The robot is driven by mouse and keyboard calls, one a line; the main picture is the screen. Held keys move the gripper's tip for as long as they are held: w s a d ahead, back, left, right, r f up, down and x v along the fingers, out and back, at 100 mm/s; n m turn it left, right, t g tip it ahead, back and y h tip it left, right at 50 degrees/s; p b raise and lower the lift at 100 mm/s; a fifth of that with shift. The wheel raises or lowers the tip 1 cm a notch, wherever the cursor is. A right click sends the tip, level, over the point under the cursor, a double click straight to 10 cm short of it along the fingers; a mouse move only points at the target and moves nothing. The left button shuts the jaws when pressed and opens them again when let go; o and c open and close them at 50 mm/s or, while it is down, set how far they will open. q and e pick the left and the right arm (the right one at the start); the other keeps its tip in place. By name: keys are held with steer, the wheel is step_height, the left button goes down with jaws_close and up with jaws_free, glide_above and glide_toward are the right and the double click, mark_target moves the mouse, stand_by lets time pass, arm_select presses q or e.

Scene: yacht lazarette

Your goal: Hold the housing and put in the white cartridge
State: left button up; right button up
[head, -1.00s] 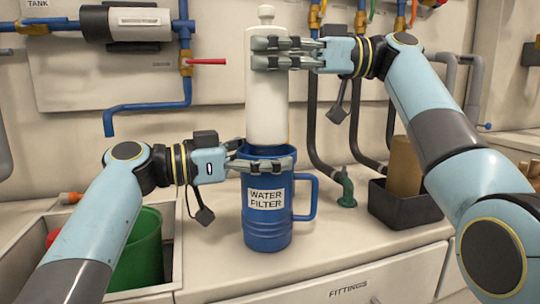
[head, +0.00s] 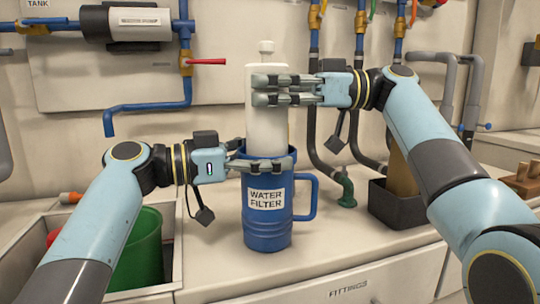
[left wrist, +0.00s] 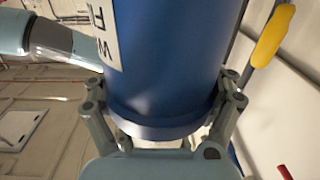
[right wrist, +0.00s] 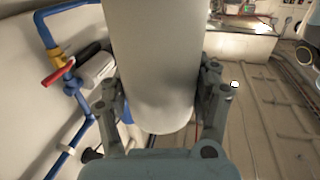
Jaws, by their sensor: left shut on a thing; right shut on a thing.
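The blue housing (head: 268,222), labelled WATER FILTER, stands upright on the counter with its handle to the right. My left gripper (head: 268,163) is shut on the housing near its rim; the left wrist view shows the fingers on both sides of its blue wall (left wrist: 170,60). The white cartridge (head: 267,122) is upright, with its lower end inside the housing's mouth and hidden. My right gripper (head: 283,90) is shut on the cartridge near its top, below the small knob. The right wrist view shows the white cartridge (right wrist: 155,60) between the fingers.
A sink (head: 172,235) with a green bucket (head: 142,255) is at the left. A black tray (head: 392,207) stands to the right of the housing, near a green fitting (head: 347,191). Blue pipes and a red-handled valve (head: 205,62) are on the wall behind.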

mark_target(267, 112)
steer(key=shift+f, duration=1.75)
steer(key=o, duration=1.4)
steer(key=d, duration=0.8)
steer(key=w+d, duration=0.1)
steer(key=d, duration=0.3)
arm_select(q)
steer(key=o, duration=1.2)
steer(key=shift+a, duration=0.1)
